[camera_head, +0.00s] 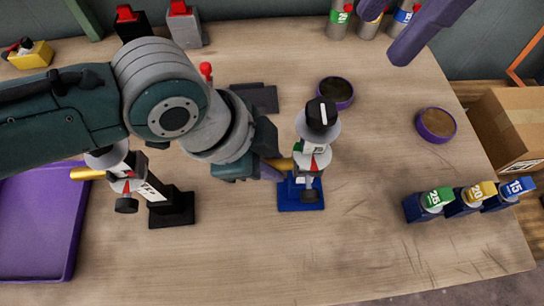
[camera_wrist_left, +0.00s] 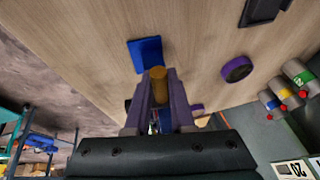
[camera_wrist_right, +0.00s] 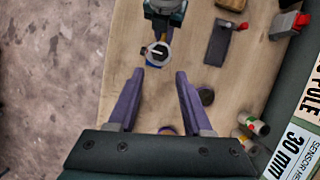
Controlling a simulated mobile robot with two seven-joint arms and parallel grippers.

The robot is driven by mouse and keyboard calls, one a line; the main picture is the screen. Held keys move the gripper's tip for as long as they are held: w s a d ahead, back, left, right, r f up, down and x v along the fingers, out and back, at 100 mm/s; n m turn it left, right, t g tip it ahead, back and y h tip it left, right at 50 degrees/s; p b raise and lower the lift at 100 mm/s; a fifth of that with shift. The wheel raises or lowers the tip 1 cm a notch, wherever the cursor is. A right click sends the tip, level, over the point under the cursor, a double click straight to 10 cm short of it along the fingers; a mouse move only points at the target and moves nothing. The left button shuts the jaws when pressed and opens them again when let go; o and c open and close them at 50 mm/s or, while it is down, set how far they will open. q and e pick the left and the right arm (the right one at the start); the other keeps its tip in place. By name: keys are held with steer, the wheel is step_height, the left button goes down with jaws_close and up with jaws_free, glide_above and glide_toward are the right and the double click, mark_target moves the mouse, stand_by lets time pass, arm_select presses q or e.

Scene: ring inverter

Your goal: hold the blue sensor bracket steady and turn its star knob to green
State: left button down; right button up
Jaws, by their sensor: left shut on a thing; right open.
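The blue sensor bracket stands upright on its blue base (camera_head: 290,199) in the middle of the table. Its black star knob (camera_head: 321,113) with a white mark faces up; the knob also shows in the right wrist view (camera_wrist_right: 158,51). My left gripper (camera_head: 277,168) is shut on the bracket's brass-coloured stub (camera_wrist_left: 158,76), from the left. My right gripper (camera_wrist_right: 160,73) is open and empty, with the knob beyond its fingertips; part of it shows at the top right of the head view (camera_head: 425,32).
A similar bracket on a black base (camera_head: 172,208) stands left, beside a purple tray (camera_head: 38,235). Two round purple dishes (camera_head: 436,125) lie right of the bracket. Blue blocks with coloured tags (camera_head: 428,203) and a cardboard box (camera_head: 515,130) are at the right. The front middle is clear.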

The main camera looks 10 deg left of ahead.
mark_target(323, 108)
stand_by(0.6)
steer(key=shift+o, duration=1.3)
steer(key=shift+s+a+r+n, duration=0.2)
steer(key=shift+a+n, duration=0.15)
steer(key=shift+n, duration=0.15)
steer(key=shift+o, duration=0.2)
steer(key=a+n+h, duration=0.1)
steer(key=s+a+r+n+t+h, duration=0.1)
steer(key=n, duration=0.1)
steer(key=a+r+n+h, duration=0.1)
steer(key=n, duration=0.1)
steer(key=shift+s+t, duration=0.2)
steer(key=shift+t, duration=0.1)
steer(key=shift+n+h, duration=0.3)
steer(key=shift+n, duration=0.1)
step_height(323, 108, down, 12)
steer(key=shift+r, duration=0.2)
jaws_close()
